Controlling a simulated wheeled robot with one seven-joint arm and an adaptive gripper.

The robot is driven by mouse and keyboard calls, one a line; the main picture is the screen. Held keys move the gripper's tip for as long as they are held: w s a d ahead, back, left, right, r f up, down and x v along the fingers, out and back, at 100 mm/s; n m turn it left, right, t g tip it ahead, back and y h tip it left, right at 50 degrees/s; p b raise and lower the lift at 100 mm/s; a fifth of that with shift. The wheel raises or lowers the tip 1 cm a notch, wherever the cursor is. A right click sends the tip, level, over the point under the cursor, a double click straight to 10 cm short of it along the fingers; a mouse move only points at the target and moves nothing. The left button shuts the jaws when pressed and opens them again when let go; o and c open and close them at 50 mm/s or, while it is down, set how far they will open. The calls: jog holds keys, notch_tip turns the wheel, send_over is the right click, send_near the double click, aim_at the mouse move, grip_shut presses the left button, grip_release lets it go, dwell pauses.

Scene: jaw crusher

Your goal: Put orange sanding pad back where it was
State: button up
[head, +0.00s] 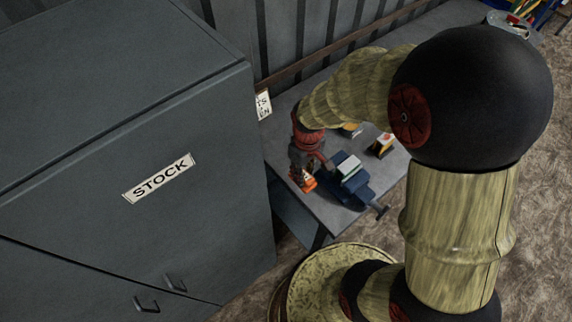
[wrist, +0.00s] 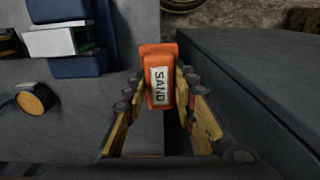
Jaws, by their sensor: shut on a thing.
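The orange sanding pad (wrist: 158,62) has a white label reading "SAND". In the wrist view it is between the two fingers of my gripper (wrist: 161,88), which is shut on it. In the head view the pad (head: 309,182) shows as a small orange patch below my gripper (head: 303,176), near the left edge of the grey workbench (head: 289,128). A blue vise (head: 355,185) stands just right of it. I cannot tell whether the pad touches the bench.
A tall grey cabinet (head: 120,130) marked "STOCK" stands left of the bench, with a narrow gap between. The vise handle juts past the bench's front edge. A yellow and dark item (head: 382,146) sits behind the vise. A round yellow-faced thing (wrist: 32,101) lies left in the wrist view.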

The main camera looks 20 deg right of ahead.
jog(key=w+f, duration=0.3)
jog(key=w, duration=0.1)
jog(key=w+f+b, duration=0.1)
jog(key=w+f, duration=0.2)
jog(key=w, duration=0.1)
jog(key=w+f, duration=0.3)
jog(key=w, duration=0.2)
jog(key=shift+d, duration=0.2)
jog(key=shift+w+f, duration=0.25)
jog(key=shift+f, duration=0.15)
jog(key=shift+w+f+b, duration=0.15)
jog(key=shift+f+b, duration=0.2)
jog(key=shift+f, duration=1.25)
jog(key=shift+f, duration=0.1)
jog(key=o, duration=0.9)
jog(key=shift+o, duration=0.5)
